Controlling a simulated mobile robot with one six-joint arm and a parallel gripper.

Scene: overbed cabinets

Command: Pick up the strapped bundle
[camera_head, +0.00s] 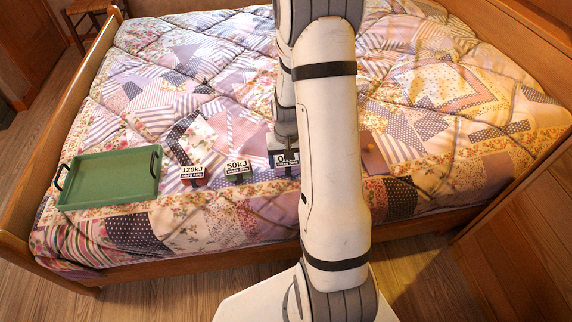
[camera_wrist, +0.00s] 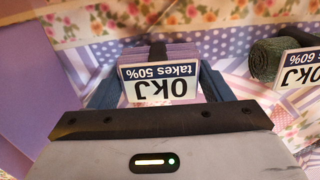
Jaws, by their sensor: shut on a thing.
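The strapped bundle is a purple stack (camera_wrist: 180,50) with a dark strap over its middle and a white and blue label on its near side. In the wrist view it sits between the two blue fingers of my gripper (camera_wrist: 160,82), which is shut on it. In the head view the bundle's label shows beside my arm near the bed's front edge, and my arm partly hides it. I cannot tell whether the bundle is clear of the quilt.
A dark green roll (camera_wrist: 267,58) with a label lies close by. A flat purple thing (camera_wrist: 22,105) is on the other side. A green tray (camera_head: 110,178) and a red labelled item (camera_head: 193,182) lie on the quilted bed (camera_head: 440,120). The quilt's far part is clear.

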